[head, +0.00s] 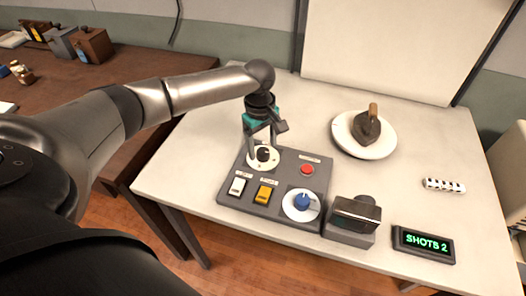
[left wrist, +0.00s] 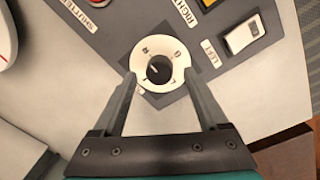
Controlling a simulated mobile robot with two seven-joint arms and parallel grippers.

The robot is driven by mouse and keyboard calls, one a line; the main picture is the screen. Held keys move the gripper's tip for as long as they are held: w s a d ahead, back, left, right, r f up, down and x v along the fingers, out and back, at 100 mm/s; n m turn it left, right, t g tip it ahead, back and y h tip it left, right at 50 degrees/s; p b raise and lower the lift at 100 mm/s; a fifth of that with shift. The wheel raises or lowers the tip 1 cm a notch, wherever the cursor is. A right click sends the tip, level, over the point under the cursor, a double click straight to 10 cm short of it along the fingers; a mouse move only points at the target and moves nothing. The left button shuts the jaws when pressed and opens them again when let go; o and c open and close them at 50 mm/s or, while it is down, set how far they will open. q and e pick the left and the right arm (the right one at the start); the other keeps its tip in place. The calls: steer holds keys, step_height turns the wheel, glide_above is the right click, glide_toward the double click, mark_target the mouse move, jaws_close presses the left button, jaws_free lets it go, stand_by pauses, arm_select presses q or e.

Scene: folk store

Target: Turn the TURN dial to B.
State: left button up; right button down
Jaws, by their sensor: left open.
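A dial with a black knob (head: 263,154) on a white disc sits at the back left of the dark grey control panel (head: 285,205). My left gripper (head: 264,136) points down just above this dial, open. In the left wrist view, the open fingers (left wrist: 160,76) stand on either side of the black knob (left wrist: 160,69), with gaps to it. The white disc carries small marks around its edge, too small to read surely. I cannot read the word TURN on the panel. My right gripper is not in view.
The panel also has a red button (head: 307,169), a white switch (head: 237,186), a yellow switch (head: 263,194) and a blue knob (head: 302,201). A dark box-like device (head: 350,222) and a SHOTS 2 display (head: 424,243) stand to the right. An iron (head: 368,127) rests on a white plate (head: 344,142).

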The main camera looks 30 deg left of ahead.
arm_select(q)
steer(key=shift+f, duration=1.1)
jaws_close()
